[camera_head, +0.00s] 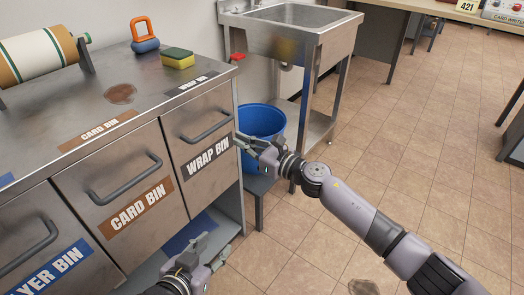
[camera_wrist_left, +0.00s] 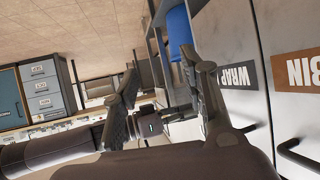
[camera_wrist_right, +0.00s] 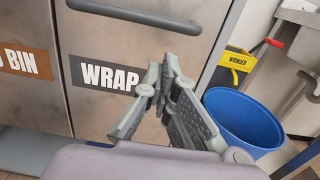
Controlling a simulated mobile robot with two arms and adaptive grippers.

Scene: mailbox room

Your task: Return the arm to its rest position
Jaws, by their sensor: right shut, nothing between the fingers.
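My right gripper (camera_head: 242,141) is shut and empty, held in front of the wrap bin's right edge and the blue bucket (camera_head: 262,122). In the right wrist view its fingers (camera_wrist_right: 162,68) are together, with the WRAP label (camera_wrist_right: 110,74) behind them. My right arm reaches in from the lower right. My left gripper (camera_head: 212,248) is low in the head view, in front of the cabinet's lower shelf. In the left wrist view its fingers (camera_wrist_left: 168,82) stand apart with nothing between them.
The metal cabinet has a wrap bin (camera_head: 197,127), a card bin (camera_head: 128,185) and a layer bin (camera_head: 45,262), all closed. A sponge (camera_head: 178,59) and an orange-handled tool (camera_head: 145,36) lie on top. A metal sink (camera_head: 290,25) stands behind.

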